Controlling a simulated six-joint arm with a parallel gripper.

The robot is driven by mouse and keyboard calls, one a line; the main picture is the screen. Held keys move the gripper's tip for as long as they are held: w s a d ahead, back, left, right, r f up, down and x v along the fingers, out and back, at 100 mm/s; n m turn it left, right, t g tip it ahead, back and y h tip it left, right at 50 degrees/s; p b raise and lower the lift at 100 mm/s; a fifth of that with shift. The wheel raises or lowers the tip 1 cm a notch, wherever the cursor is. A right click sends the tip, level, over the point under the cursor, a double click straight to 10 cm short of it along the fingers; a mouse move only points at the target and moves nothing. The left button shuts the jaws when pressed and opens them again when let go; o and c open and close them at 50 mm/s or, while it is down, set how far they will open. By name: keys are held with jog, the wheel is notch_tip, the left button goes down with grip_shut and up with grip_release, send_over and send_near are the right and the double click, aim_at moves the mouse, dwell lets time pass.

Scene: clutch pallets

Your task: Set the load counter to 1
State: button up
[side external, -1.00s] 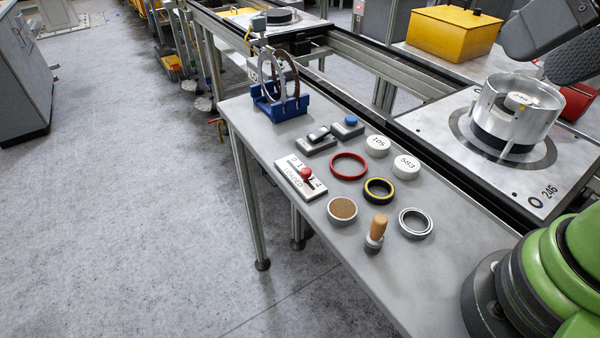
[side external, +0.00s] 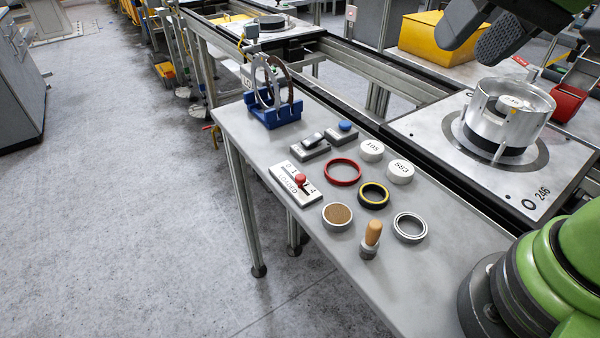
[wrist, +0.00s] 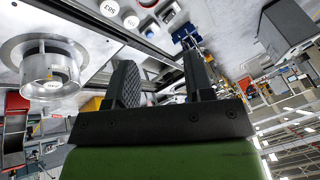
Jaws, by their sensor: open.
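The load counter (side external: 284,189) is a pale plate marked LOADED on the grey bench, with a row of digits and a red knob (side external: 300,180). The knob stands between the visible 1 and 4 and hides what is under it, so its exact setting cannot be read. My gripper (side external: 480,30) is open and empty, high above the rail side of the bench, well to the right of the counter. In the wrist view its two dark fingers (wrist: 160,78) stand apart with nothing between them. I cannot make out the counter clearly there.
A pallet (side external: 440,135) bears a metal drum (side external: 487,118). The bench holds a blue stand (side external: 273,115) with rings, white discs (side external: 400,171), a red ring (side external: 342,171), a wooden-handled tool (side external: 371,240) and a blue-button box (side external: 342,132). A yellow box (side external: 430,38) stands behind.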

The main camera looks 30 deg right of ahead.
jog(key=w+a+f+m+g+h, duration=0.1)
jog(key=w+a+f, duration=0.15)
jog(key=w, duration=0.25)
jog(key=w+a+f+m+g+h, duration=0.1)
jog(key=w+a+f, duration=0.1)
jog(key=w+f, duration=0.25)
jog(key=m+h, duration=0.1)
jog(key=h, duration=0.1)
send_near(300, 177)
jog(key=x, duration=0.8)
jog(key=shift+w+d+f, duration=0.15)
jog(key=shift+f, duration=0.15)
grip_shut()
